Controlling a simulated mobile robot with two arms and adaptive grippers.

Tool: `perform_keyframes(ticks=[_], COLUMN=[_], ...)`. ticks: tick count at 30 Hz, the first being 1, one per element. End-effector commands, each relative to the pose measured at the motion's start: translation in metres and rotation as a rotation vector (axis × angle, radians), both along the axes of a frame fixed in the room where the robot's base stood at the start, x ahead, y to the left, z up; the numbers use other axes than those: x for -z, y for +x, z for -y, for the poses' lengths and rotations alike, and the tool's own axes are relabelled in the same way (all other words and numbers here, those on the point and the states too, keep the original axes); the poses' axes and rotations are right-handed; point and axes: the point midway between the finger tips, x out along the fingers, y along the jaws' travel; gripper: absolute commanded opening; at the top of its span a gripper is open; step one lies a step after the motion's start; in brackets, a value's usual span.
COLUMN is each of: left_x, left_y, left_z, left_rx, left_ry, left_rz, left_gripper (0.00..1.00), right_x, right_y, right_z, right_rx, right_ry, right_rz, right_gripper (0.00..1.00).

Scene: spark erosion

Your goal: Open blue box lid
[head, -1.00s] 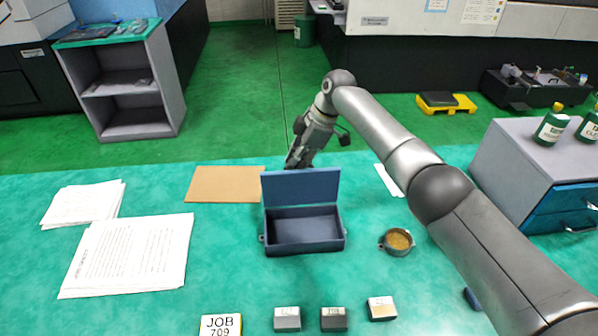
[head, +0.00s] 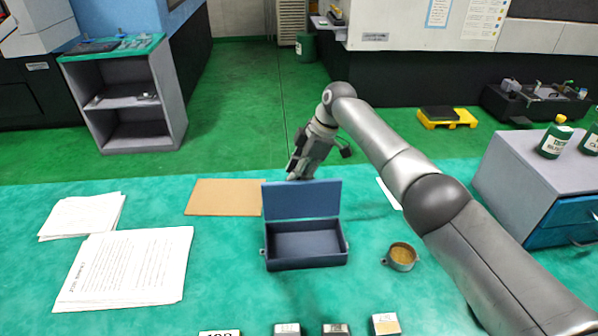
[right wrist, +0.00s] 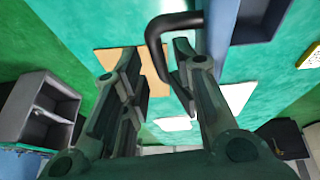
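The blue box (head: 305,262) stands on the green table with its inside showing empty. Its lid (head: 302,200) stands roughly upright at the back edge. My right gripper (head: 297,172) is behind the lid, near its upper left corner, with the tips partly hidden. In the right wrist view the gripper (right wrist: 158,62) has its fingers spread apart. A dark bent handle (right wrist: 160,30) reaches from the lid's blue edge (right wrist: 219,35) to beside the right finger; I cannot tell whether they touch. My left gripper is not in view.
A brown board (head: 225,197) lies left of the box, with papers (head: 125,268) farther left. A small round dish (head: 401,257) sits to the right. Several small blocks line the front. A grey drawer cabinet (head: 510,170) with bottles stands at the right.

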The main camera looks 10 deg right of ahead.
Motion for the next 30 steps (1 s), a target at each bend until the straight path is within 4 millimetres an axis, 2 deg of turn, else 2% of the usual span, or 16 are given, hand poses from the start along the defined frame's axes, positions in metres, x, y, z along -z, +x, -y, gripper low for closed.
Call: perform_keyframes(ticks=[1,11,14,24,30], left_x=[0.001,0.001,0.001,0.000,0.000], left_y=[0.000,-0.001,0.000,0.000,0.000], left_z=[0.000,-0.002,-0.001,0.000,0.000], left_rx=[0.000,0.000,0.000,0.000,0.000], left_ry=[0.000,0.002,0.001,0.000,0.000], left_rz=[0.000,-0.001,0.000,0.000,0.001], left_gripper=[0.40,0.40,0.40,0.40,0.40], right_x=[0.009,0.003,-0.012,-0.083,-0.106], right_y=[-0.004,-0.004,-0.004,-0.008,-0.010], right_z=[0.001,0.004,0.009,0.035,0.044], right_rx=[0.000,0.003,0.002,0.001,0.002], right_ry=[-0.007,-0.005,-0.003,0.001,0.001], right_rz=[-0.016,-0.015,-0.009,0.001,0.001], right_gripper=[0.32,0.32,0.32,0.32,0.32])
